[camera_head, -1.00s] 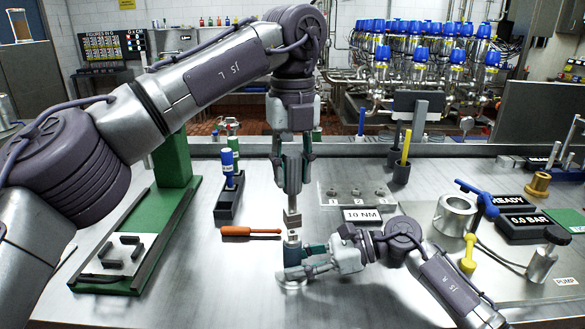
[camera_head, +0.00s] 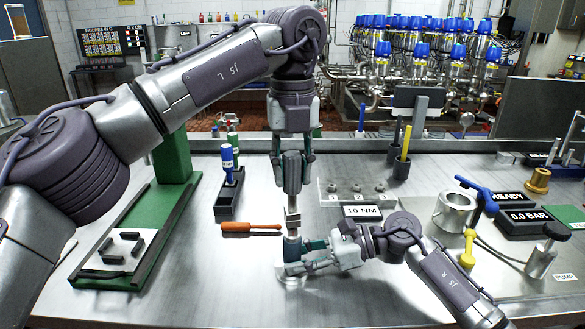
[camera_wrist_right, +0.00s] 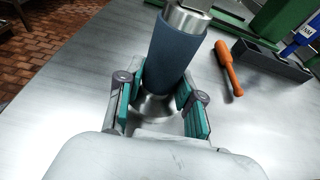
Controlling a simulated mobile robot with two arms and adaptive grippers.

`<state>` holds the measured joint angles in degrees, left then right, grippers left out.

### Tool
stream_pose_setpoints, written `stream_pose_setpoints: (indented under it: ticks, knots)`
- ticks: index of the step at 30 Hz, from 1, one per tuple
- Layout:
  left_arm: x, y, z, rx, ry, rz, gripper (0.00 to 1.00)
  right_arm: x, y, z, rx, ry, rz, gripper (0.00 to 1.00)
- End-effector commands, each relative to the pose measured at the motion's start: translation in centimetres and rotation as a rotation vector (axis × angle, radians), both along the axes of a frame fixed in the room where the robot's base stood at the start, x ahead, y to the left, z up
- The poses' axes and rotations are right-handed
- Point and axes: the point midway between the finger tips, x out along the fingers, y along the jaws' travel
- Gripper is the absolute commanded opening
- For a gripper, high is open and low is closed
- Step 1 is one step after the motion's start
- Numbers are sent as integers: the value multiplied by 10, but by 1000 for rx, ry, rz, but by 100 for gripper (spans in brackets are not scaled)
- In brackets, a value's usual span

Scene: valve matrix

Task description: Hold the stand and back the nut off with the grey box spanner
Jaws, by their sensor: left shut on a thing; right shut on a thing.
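The stand is a dark blue upright sleeve with a bare metal top and a round metal foot, clearest in the right wrist view (camera_wrist_right: 172,55). My right gripper (camera_wrist_right: 160,108) is shut on it low down, one finger on each side; in the head view this gripper (camera_head: 300,266) hides much of the stand. My left gripper (camera_head: 292,188) is above, pointing down, shut on the grey box spanner (camera_head: 293,217). The spanner is upright, its lower end at the stand's top. I cannot make out the nut there.
An orange-handled tool (camera_head: 250,227) and a black holder (camera_head: 229,205) with a blue-handled tool lie left of the stand. A 10 NM plate (camera_head: 361,212) is behind right. A metal cylinder (camera_head: 455,212) and pump (camera_head: 541,255) stand right. The front table is clear.

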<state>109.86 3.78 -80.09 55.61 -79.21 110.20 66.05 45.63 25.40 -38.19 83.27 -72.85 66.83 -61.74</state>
Motion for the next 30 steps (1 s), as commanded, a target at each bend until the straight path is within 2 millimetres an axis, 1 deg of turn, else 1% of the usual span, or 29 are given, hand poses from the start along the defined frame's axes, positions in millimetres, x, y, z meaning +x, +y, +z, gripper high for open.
stream_pose_setpoints:
  ticks: [11,30]
  knots:
    - [0,0,-1,0,0,0,0,0,0,-1,-1,1,1,17]
    - [0,0,-14,0,0,1,0,0,0,-1,-1,1,1,17]
